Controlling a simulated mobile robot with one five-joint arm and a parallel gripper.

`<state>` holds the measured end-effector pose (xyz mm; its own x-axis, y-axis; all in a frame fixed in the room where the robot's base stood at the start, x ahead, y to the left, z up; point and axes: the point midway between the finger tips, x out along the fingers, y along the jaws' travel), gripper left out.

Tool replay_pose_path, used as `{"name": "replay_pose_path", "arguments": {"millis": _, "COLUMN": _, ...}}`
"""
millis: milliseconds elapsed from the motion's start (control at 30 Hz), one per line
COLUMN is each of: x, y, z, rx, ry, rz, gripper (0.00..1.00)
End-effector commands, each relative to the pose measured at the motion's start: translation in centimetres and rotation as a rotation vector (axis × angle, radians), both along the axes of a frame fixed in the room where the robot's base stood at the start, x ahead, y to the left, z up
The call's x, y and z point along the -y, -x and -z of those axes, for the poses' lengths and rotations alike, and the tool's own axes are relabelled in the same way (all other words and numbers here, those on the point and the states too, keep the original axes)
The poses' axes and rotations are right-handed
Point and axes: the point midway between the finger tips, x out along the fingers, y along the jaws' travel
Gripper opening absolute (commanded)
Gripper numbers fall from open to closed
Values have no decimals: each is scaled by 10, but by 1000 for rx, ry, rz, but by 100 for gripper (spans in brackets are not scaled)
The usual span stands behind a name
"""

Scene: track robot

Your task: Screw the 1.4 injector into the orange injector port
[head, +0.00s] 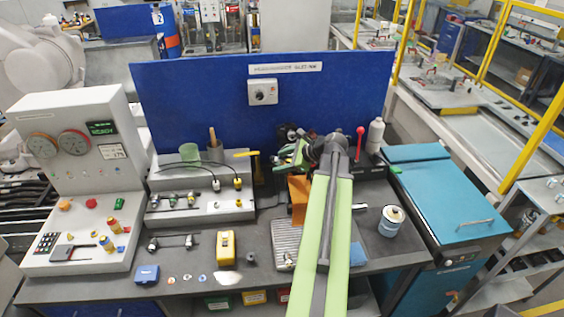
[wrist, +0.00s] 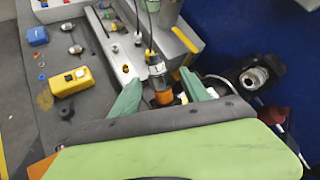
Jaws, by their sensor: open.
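My gripper (wrist: 162,92) is open in the wrist view, with one green finger on each side of a grey, glassy cylinder with an orange band (wrist: 162,97). I cannot tell whether the fingers touch it, or whether it is an injector or a port. In the head view my gripper (head: 288,153) is right of the grey test bench (head: 205,212), partly hidden by my arm. Small fittings (head: 178,201) stand on this bench. Two metal injector-like parts (head: 152,244) (head: 188,241) lie on the dark table. No 1.4 marking is legible.
A yellow meter (head: 226,247) and blue box (head: 147,274) lie at the table's front. A blue panel (head: 200,95) closes off the back. A can (head: 391,221) stands right of my arm.

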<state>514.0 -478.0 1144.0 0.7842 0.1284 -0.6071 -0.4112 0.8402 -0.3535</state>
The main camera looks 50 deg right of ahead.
Motion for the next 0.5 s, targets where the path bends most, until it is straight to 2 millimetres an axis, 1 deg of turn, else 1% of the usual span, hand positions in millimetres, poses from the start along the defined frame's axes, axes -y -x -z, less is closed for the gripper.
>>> {"name": "replay_pose_path", "arguments": {"millis": 133, "x": 0, "y": 3, "z": -3, "rx": 0, "ry": 0, "rz": 0, "gripper": 54}}
{"name": "replay_pose_path", "arguments": {"millis": 233, "x": 2, "y": 13, "z": -15, "rx": 0, "ry": -1, "rz": 1, "gripper": 54}}
{"name": "replay_pose_path", "arguments": {"millis": 367, "x": 6, "y": 39, "z": -39, "rx": 0, "ry": 0, "rz": 3, "gripper": 54}}
{"name": "replay_pose_path", "arguments": {"millis": 500, "x": 11, "y": 71, "z": -64, "rx": 0, "ry": 0, "rz": 3, "gripper": 54}}
